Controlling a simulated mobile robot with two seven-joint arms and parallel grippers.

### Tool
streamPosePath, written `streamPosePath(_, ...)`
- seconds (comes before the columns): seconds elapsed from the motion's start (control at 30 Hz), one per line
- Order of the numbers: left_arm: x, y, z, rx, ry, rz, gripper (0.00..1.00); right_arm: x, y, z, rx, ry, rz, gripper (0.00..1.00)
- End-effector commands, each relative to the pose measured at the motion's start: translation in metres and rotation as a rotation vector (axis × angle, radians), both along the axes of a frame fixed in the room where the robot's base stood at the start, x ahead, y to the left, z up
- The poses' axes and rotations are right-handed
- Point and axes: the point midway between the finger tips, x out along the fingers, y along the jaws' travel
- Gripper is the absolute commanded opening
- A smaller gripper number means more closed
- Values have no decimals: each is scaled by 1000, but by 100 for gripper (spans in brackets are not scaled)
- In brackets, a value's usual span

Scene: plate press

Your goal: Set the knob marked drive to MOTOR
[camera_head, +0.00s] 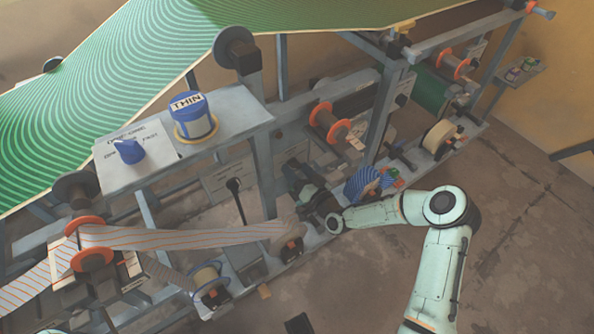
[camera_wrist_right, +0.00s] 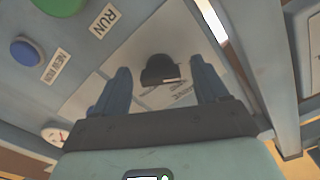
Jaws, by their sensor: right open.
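In the right wrist view a dark knob (camera_wrist_right: 159,71) sits on a pale plate (camera_wrist_right: 188,62). Small print on the plate appears upside down and seems to read DRIVE; I cannot make out the setting marks. My right gripper (camera_wrist_right: 160,84) is open, its two fingers on either side of the knob, with gaps visible. I cannot tell how deep the fingertips reach. In the head view my right gripper (camera_head: 312,202) is at the machine's lower frame, and the knob is not distinguishable there. My left gripper is not in view.
The right wrist view shows a green button marked RUN (camera_wrist_right: 103,21) and a blue button (camera_wrist_right: 25,50) with a label beside it. In the head view a blue knob (camera_head: 128,151) and a blue THIN pot (camera_head: 193,118) are on a raised shelf. Rollers and frame bars surround my right arm.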

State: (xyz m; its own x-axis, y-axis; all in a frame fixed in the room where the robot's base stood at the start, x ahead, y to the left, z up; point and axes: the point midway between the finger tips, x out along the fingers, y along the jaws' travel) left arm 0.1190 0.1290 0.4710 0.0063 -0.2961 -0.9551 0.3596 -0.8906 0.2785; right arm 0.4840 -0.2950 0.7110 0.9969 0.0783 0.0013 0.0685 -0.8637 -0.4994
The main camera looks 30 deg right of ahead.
Motion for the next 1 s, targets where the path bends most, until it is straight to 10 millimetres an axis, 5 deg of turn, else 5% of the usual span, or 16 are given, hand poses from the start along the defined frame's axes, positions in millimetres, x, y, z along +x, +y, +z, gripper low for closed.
streamPosePath(0.33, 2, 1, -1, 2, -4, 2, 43, 5, 0, 0, 1, 1, 0, 73)
streamPosePath(0.5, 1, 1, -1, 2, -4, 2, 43, 5, 0, 0, 1, 1, 0, 21)
streamPosePath(0.53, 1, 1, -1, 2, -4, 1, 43, 5, 0, 0, 1, 1, 0, 17)
streamPosePath(1.0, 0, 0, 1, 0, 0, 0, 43, 5, 1, 1, 85, 7, -1, 17)
